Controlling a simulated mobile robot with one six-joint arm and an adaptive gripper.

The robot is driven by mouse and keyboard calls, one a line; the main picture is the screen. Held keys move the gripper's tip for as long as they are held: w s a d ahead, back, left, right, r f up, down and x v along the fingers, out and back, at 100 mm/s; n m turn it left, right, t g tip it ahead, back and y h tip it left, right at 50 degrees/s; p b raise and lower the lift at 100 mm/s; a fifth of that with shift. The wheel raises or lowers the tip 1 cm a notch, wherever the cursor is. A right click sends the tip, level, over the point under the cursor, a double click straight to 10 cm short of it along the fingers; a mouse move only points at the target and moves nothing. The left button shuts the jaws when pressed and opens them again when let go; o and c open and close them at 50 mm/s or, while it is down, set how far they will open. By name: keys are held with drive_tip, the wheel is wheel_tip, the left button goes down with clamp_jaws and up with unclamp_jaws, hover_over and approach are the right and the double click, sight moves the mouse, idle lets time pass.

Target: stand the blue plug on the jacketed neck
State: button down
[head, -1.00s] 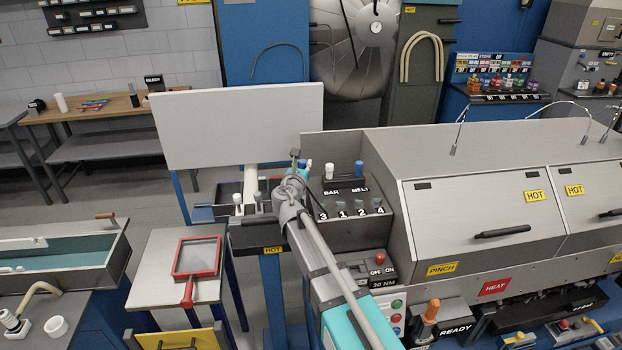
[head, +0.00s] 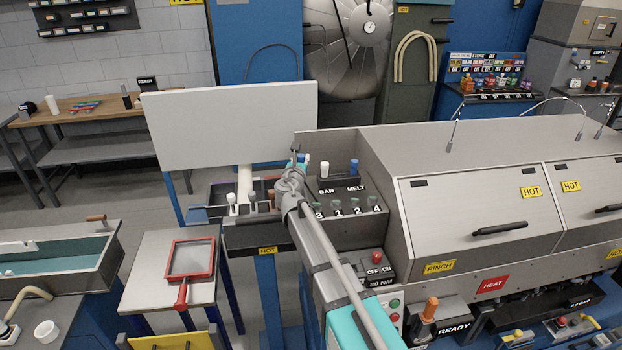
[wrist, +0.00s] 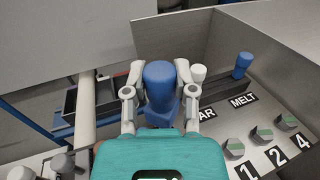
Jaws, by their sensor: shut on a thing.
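My gripper (wrist: 159,100) is shut on a blue plug (wrist: 159,80), its rounded top towards the wrist camera and a wider blue part below. In the head view my gripper (head: 294,168) is over the left end of the machine, and the held plug is mostly hidden there. A second blue piece (head: 354,167) stands upright by the MELT label; it also shows in the wrist view (wrist: 242,65). A white piece (head: 324,169) stands by the BAR label, just right of the gripper in the wrist view (wrist: 198,73). I cannot pick out the jacketed neck.
A large pale panel (head: 230,127) stands behind and left of the gripper. The machine's metal side wall (head: 375,180) rises to the right. Numbered green-topped knobs (wrist: 235,147) lie right of the gripper.

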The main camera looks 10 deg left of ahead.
drive_tip(key=w+d+f+b, duration=0.2)
drive_tip(key=w+f+b, duration=0.4)
drive_tip(key=w, duration=0.1)
drive_tip(key=shift+w+f, duration=0.35)
drive_tip(key=shift+d, duration=0.1)
drive_tip(key=shift+w+d+f+b, duration=0.1)
drive_tip(key=shift+w+f+b, duration=0.1)
drive_tip(key=shift+f+b, duration=0.3)
drive_tip(key=shift+w+f+b, duration=0.2)
drive_tip(key=shift+f+b, duration=0.2)
drive_tip(key=shift+b, duration=0.05)
drive_tip(key=shift+f+b, duration=1.1)
drive_tip(key=shift+f, duration=0.15)
drive_tip(key=c, duration=0.7)
unclamp_jaws()
drive_tip(key=shift+r, duration=0.2)
